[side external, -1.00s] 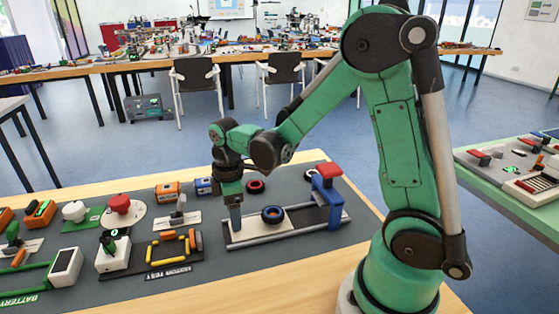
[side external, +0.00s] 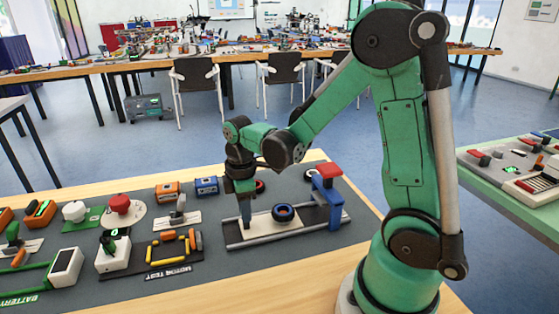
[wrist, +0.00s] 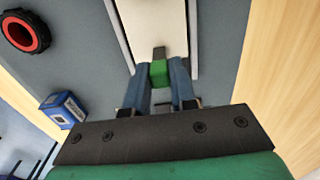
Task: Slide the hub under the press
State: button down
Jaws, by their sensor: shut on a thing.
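The hub is outside the press frame. My gripper (side external: 245,222) points down at the plate's left end. In the wrist view my gripper (wrist: 160,82) is shut on a small green handle (wrist: 158,72) at the end of the white plate (wrist: 155,25). The hub is out of the wrist view.
A red-centred wheel (wrist: 25,33) and a blue box (wrist: 64,108) lie beside the rails. A red button (side external: 120,204) and a motor test panel (side external: 172,252) stand to the left. The rails between hub and press look clear.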

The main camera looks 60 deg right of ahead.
aim_at(290, 208)
jog(key=shift+s+d, duration=3.4)
jog(key=shift+d, duration=0.1)
jog(key=c, duration=0.6)
grip_release()
jog(key=shift+a, duration=0.1)
jog(key=shift+c, duration=0.2)
jog(key=shift+r, duration=3.55)
